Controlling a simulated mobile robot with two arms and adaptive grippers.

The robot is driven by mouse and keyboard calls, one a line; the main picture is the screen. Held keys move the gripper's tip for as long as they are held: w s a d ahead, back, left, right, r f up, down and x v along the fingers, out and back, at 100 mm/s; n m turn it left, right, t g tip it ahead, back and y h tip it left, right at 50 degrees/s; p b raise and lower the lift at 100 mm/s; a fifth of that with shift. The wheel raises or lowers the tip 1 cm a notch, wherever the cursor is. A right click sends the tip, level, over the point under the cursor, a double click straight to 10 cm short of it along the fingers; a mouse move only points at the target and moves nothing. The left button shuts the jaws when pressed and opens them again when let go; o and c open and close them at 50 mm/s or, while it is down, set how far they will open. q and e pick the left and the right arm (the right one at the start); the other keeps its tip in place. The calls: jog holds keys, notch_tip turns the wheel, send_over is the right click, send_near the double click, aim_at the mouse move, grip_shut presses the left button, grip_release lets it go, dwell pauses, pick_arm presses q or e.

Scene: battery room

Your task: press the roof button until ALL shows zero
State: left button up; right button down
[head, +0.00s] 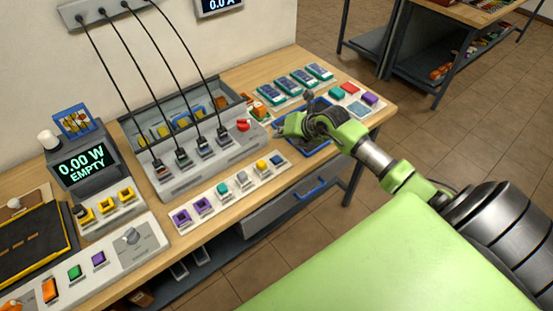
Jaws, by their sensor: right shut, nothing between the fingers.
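A dark meter (80,165) at the left reads "0.00 W EMPTY". A wall display (219,4) at the top edge reads "0.0 A", and its upper part is cut off. No label reading ALL or roof is legible. Several buttons stand in a white row (231,187) along the table's front: purple, teal, white, yellow and blue. My right gripper (283,129) is shut and empty, above the table near the red switch and the blue tray, apart from the button row. My left gripper is out of view.
A grey charging unit (195,165) with several black cables stands mid-table. A blue tray (303,148) lies partly hidden under my right arm. Red, purple and teal blocks (370,98) sit at the right end. A second workbench (463,14) stands behind, with tiled floor between.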

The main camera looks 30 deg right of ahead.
jog(key=b, duration=0.6)
send_over(278, 160)
notch_tip(278, 160, down, 8)
jog(key=shift+d+r, duration=0.1)
jog(key=shift+r, duration=0.1)
jog(key=shift+f+b, duration=0.3)
jog(key=shift+f, duration=0.25)
dwell(0.4)
jog(key=shift+f, duration=0.4)
jog(key=shift+f+b, duration=0.4)
jog(key=shift+b, duration=0.05)
dwell(0.5)
jog(key=shift+r, duration=0.1)
jog(key=shift+r+p, duration=0.75)
jog(key=shift+p, duration=0.05)
